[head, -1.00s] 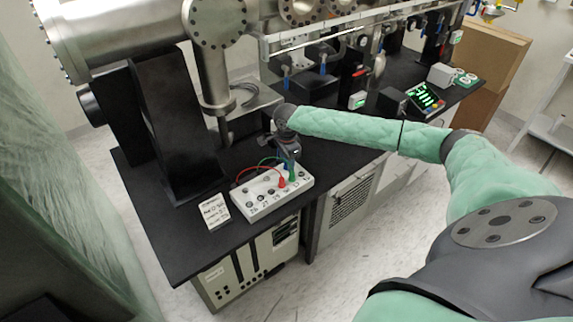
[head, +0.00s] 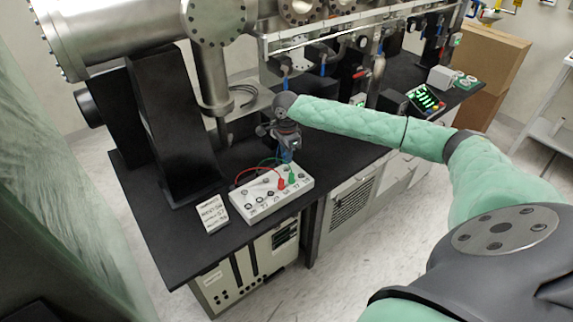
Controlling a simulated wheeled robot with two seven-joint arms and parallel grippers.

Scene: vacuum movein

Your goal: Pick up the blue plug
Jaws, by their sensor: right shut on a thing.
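The blue plug (head: 287,156) is in my right gripper (head: 287,150), which is shut on it. The gripper points down over the back right part of the white socket box (head: 250,207), and the plug appears above the box's top. Much of the plug is hidden by the fingers. A red plug (head: 281,184) and a green plug (head: 291,178) stand at the box's right end, with a red wire and a green wire running from them. My left gripper is not in view.
A black support (head: 170,130) and steel pipework (head: 205,70) rise behind. A lit green display (head: 424,97) is at the right.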

